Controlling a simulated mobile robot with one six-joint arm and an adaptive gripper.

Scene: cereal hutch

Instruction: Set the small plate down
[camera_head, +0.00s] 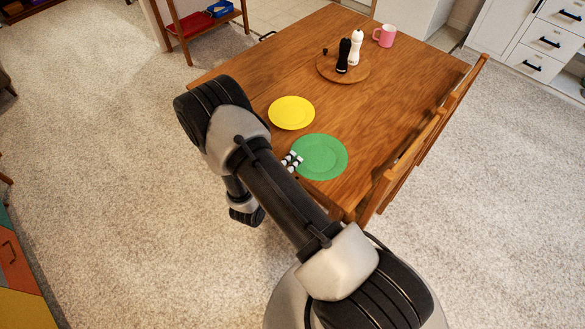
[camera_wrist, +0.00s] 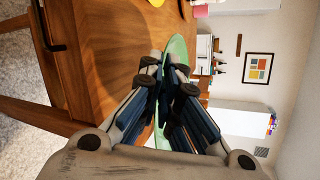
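A green plate (camera_head: 320,157) is at the near corner of the wooden table (camera_head: 400,105), lying roughly level. My gripper (camera_head: 291,161) is at its left rim. In the wrist view, which is turned on its side, the fingers of my gripper (camera_wrist: 168,76) are closed on the rim of the green plate (camera_wrist: 178,48), seen nearly edge-on. Whether the plate touches the tabletop or hangs a little above it, I cannot tell. A yellow plate (camera_head: 292,112) lies on the table just beyond and left of the green one.
A round wooden board (camera_head: 328,74) holds a black shaker (camera_head: 343,56) and a white shaker (camera_head: 355,47), with a pink mug (camera_head: 384,36) farther back. Wooden chairs (camera_head: 440,120) stand along the table's right edge. The tabletop right of the yellow plate is clear.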

